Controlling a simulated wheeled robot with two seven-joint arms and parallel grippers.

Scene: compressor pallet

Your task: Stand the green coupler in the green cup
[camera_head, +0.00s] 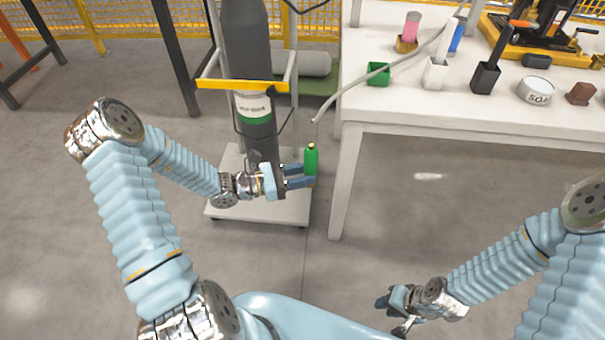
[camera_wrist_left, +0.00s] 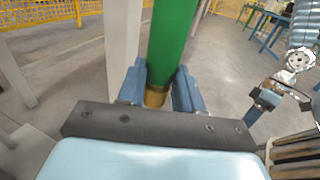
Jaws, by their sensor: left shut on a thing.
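The green coupler (camera_head: 311,160) is a slim green cylinder with a brass-coloured tip, held upright by my left gripper (camera_head: 306,176). In the left wrist view the two blue fingers press on the coupler (camera_wrist_left: 172,45) near its brass end. The green cup (camera_head: 378,74) is a small square holder on the white table, towards its near left corner. The coupler is below and to the left of the cup, off the table. My right gripper (camera_head: 390,314) looks open and empty, low at the bottom right, well away from both.
The white table (camera_head: 470,118) also bears a white holder (camera_head: 435,74), a black holder (camera_head: 485,78), a round tin (camera_head: 535,89) and a brown block (camera_head: 581,94). A grey hose crosses its left edge. A strapped gas cylinder (camera_head: 250,60) on a trolley stands behind my left gripper.

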